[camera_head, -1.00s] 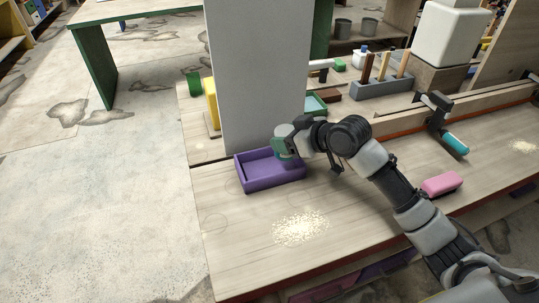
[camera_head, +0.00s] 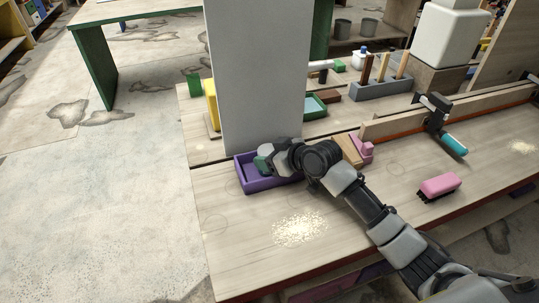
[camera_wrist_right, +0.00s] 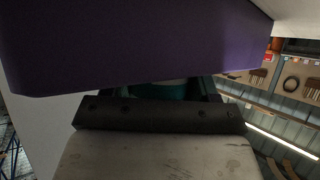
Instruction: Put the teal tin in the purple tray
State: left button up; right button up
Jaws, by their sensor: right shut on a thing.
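The purple tray (camera_head: 252,184) lies on the workbench against the grey column, open side up. The teal tin (camera_head: 262,163) with a pale top is over the tray's left and middle part. My right gripper (camera_head: 270,160) is shut on the tin, its arm reaching in from the lower right. In the right wrist view the purple tray (camera_wrist_right: 130,45) fills the upper part, and a strip of the teal tin (camera_wrist_right: 160,91) shows behind the dark gripper edge. I cannot tell whether the tin touches the tray floor. My left gripper is not in view.
A tall grey column (camera_head: 258,80) stands right behind the tray. A yellow item (camera_head: 211,103) and a green cup (camera_head: 194,84) are left of it.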

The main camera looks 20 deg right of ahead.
jog(key=o, duration=1)
jog(key=shift+f, duration=0.1)
jog(key=shift+r, duration=0.2)
jog(key=v, duration=1.2)
jog(key=shift+s, duration=0.1)
